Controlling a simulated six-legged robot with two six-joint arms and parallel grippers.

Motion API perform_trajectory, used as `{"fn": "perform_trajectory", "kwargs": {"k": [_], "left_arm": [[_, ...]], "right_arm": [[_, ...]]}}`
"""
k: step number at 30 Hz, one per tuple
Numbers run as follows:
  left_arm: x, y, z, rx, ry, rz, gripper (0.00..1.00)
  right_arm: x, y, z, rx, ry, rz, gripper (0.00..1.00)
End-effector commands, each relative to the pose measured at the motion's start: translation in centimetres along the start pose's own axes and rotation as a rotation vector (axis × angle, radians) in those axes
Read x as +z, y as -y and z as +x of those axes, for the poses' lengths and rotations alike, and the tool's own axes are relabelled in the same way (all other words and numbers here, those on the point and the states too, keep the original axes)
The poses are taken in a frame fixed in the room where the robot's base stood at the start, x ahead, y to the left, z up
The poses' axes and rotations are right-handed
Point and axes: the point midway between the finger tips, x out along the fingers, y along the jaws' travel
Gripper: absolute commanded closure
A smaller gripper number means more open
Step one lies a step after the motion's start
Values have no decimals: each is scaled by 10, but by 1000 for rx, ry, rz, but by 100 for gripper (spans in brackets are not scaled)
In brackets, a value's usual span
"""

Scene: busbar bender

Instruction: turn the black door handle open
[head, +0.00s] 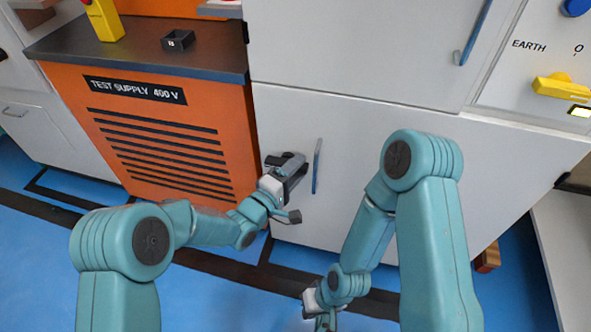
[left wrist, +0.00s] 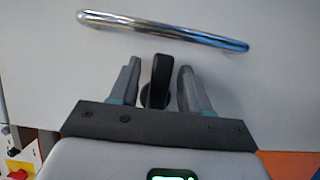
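The black door handle (left wrist: 160,78) shows in the left wrist view as a short upright lever on the pale door. My left gripper (left wrist: 158,88) is open, with one finger on each side of the handle and small gaps between. In the head view the left gripper (head: 288,165) is at the white cabinet door (head: 370,190), near its left edge. It covers the handle there, so I cannot make the handle out. My right gripper (head: 318,305) hangs low at the bottom of the head view, away from the door; its fingers are unclear.
A shiny bar (left wrist: 165,30) is fixed to the door beside the handle; it also shows in the head view (head: 317,166). An orange test supply cabinet (head: 150,135) with a dark top stands left. A panel with a yellow switch (head: 560,87) is upper right. Blue floor is open below.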

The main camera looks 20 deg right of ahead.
Motion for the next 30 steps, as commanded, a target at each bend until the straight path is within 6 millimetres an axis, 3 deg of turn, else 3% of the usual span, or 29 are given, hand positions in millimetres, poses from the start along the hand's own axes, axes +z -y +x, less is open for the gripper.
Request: {"fn": "perform_trajectory", "kwargs": {"k": [1, 4, 5, 17, 30], "left_arm": [[0, 0, 0, 0, 0, 0, 66], [0, 0, 0, 0, 0, 0, 99], [0, 0, 0, 0, 0, 0, 100], [0, 2, 0, -25, 0, 59, 100], [-2, 12, -1, -158, 0, 387, 100]], "right_arm": [[0, 0, 0, 0, 0, 0, 100], [0, 0, 0, 0, 0, 0, 100], [0, 0, 0, 0, 0, 0, 100], [0, -1, 2, 0, -1, 0, 100], [-3, -6, 12, 1, -7, 8, 100]]}}
